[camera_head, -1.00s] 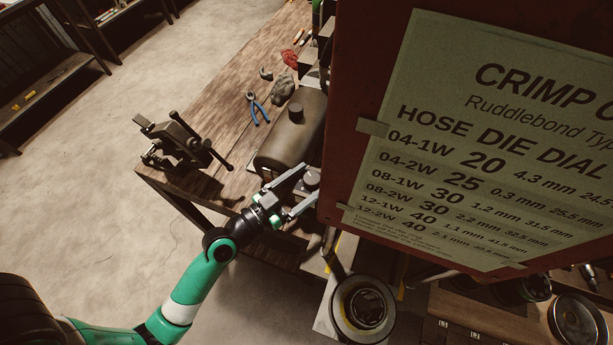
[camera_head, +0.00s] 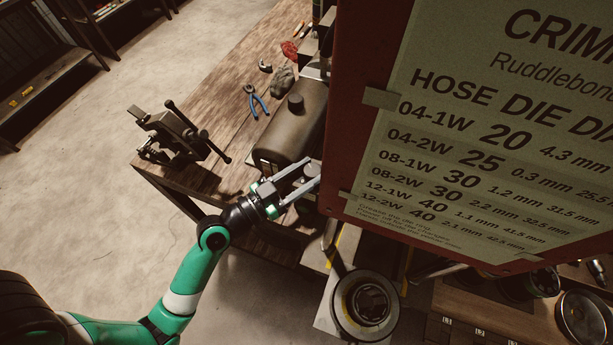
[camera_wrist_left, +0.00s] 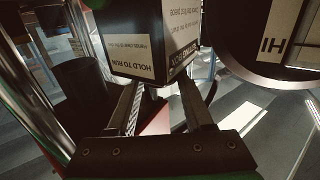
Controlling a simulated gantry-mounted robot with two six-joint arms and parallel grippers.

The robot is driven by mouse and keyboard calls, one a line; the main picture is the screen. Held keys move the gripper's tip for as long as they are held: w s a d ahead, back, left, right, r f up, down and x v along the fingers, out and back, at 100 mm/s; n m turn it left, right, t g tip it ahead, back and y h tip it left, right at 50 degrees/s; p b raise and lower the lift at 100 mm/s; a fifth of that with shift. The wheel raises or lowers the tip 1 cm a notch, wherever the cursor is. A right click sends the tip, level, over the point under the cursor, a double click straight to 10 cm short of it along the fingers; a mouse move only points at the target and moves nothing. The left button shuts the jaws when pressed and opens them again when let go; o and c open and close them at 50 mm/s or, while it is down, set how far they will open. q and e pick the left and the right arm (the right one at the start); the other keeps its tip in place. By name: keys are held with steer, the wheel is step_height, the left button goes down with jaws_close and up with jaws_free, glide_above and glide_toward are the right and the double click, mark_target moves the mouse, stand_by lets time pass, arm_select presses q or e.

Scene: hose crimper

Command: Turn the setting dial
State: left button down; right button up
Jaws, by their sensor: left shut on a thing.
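My left gripper (camera_head: 314,174) reaches in from the left in the head view. Its fingers are shut on a small dark round knob, the setting dial (camera_head: 312,169), at the left edge of the red panel. In the left wrist view my two fingers (camera_wrist_left: 158,92) reach up under a black box (camera_wrist_left: 137,40) with white labels, one reading "HOLD TO RUN". The dial between the fingertips is mostly hidden there. My right gripper is not in view.
The red panel (camera_head: 350,140) with its crimp chart (camera_head: 480,150) fills the right side. A dark cylinder (camera_head: 292,125), blue pliers (camera_head: 255,100) and a vise (camera_head: 178,137) are on the wooden bench (camera_head: 225,85). A round die head (camera_head: 366,302) stands below.

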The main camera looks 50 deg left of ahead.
arm_select(q)
steer(key=shift+a+f, duration=0.1)
steer(key=shift+f, duration=0.05)
steer(key=shift+h, duration=0.3)
steer(key=shift+c, duration=1.5)
jaws_free()
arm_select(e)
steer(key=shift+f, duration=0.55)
arm_select(q)
steer(key=shift+s, duration=0.1)
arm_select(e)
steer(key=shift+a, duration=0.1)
